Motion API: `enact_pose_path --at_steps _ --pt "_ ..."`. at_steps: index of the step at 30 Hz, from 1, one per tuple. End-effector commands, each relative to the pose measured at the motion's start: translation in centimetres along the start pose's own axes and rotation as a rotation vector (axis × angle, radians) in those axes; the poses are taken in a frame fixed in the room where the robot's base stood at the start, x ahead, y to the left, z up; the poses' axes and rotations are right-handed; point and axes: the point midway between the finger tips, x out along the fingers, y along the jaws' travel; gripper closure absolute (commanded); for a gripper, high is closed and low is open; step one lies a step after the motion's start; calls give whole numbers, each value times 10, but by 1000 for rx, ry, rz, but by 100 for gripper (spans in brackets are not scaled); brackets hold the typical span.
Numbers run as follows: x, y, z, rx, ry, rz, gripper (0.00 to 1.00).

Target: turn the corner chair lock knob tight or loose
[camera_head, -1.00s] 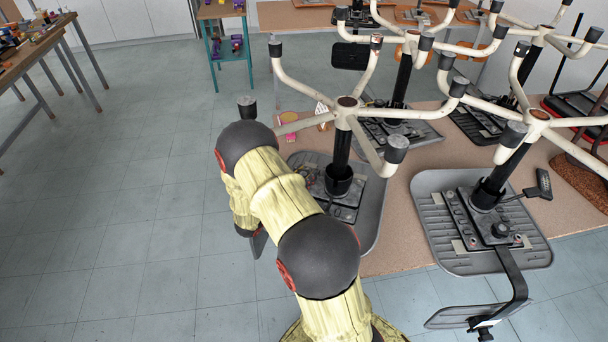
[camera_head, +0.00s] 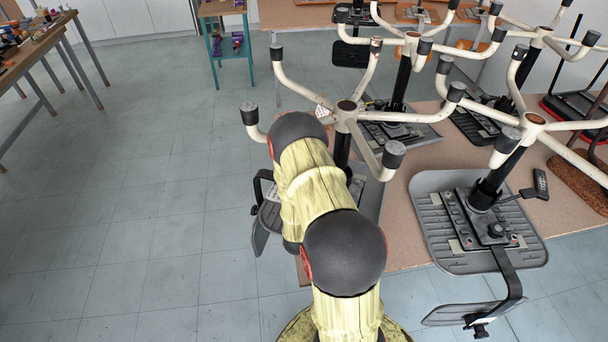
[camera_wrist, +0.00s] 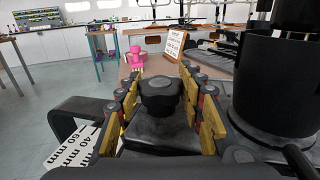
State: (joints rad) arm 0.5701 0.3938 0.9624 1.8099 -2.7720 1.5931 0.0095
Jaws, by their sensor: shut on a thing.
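The corner chair (camera_head: 346,105) stands upside down on the near corner of the table in the head view, its pale legs up. My arm covers much of its grey seat (camera_head: 369,198). In the wrist view, the black lock knob (camera_wrist: 160,92) sits on a dark block under the seat. My gripper (camera_wrist: 159,76) has its yellow-padded fingers on either side of the knob and is shut on it. Contact at the pads is partly hard to see. The gripper itself is hidden behind my arm in the head view.
The chair's thick black column (camera_wrist: 275,85) rises close to the right of my fingers. A black curved bracket (camera_wrist: 78,108) is at the left. A pink object (camera_wrist: 136,58) and a small sign (camera_wrist: 175,44) stand beyond. Another upturned chair (camera_head: 440,225) is at the right.

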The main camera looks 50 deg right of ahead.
Motion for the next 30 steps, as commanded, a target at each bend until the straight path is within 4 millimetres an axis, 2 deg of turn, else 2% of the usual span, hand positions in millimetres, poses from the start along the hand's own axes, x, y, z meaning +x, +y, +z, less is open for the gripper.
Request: enact_pose_path --at_steps 17,18,27,30 --pt "0 0 0 -1 -1 39 87" --pt "0 0 0 -1 -1 39 61" --pt "0 0 0 -1 -1 38 44" --pt "0 0 0 -1 -1 38 43"
